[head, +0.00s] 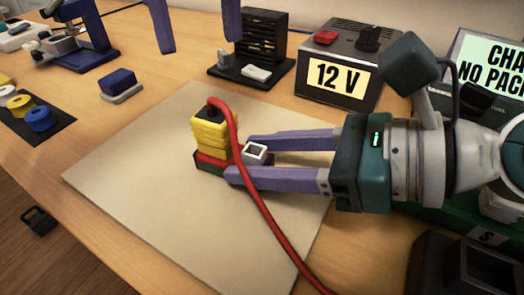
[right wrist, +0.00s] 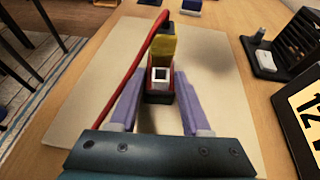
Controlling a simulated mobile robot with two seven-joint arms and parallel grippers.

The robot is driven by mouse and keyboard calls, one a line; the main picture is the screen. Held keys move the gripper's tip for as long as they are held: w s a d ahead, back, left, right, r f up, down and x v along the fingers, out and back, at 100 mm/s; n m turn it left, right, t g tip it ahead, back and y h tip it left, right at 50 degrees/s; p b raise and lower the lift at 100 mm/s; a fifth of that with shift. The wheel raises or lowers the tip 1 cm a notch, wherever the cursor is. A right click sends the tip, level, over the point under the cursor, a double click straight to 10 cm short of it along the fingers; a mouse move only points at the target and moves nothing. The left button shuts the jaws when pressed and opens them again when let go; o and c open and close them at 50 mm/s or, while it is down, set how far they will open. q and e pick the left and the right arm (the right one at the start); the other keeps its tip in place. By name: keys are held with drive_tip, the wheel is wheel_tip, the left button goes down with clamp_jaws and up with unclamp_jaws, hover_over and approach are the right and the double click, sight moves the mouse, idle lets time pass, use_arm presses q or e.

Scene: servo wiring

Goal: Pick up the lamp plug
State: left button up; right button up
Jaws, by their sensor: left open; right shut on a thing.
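A yellow ribbed plug-like body (head: 208,135) with a dark top and a red cable (head: 262,200) stands upright on a red, green and dark block (head: 212,165) on the pale mat. I cannot tell for sure whether it is the lamp plug. The yellow body also shows in the right wrist view (right wrist: 162,48). My right gripper (head: 238,158) reaches in from the right, its purple fingers shut on the block, one on each side. A white-rimmed square part (right wrist: 160,75) sits between the fingers. My left gripper (head: 196,28) is open and empty above the back of the table, its fingers pointing down.
A 12 V power box (head: 340,75) and a dark rack (head: 258,48) stand at the back. A blue-and-grey block (head: 120,85) lies left of the mat (head: 130,190). Colored spools (head: 38,118) sit at far left. The cable runs across the front; the mat's left part is clear.

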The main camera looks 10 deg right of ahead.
clamp_jaws()
use_arm(q)
drive_tip(key=shift+o, duration=1.4)
drive_tip(key=shift+n, duration=0.3)
drive_tip(key=shift+o, duration=0.4)
drive_tip(key=shift+d+r+n, duration=0.1)
drive_tip(key=shift+r+n, duration=0.1)
drive_tip(key=shift+n, duration=0.4)
drive_tip(key=n, duration=0.7)
hover_over(213, 114)
drive_tip(key=f, duration=0.5)
drive_tip(key=shift+s+d, duration=0.15)
drive_tip(key=shift+d, duration=0.25)
drive_tip(key=shift+a+f, duration=0.2)
drive_tip(key=shift+f, duration=1.15)
drive_tip(key=shift+a+f, duration=0.2)
drive_tip(key=shift+f, duration=1.15)
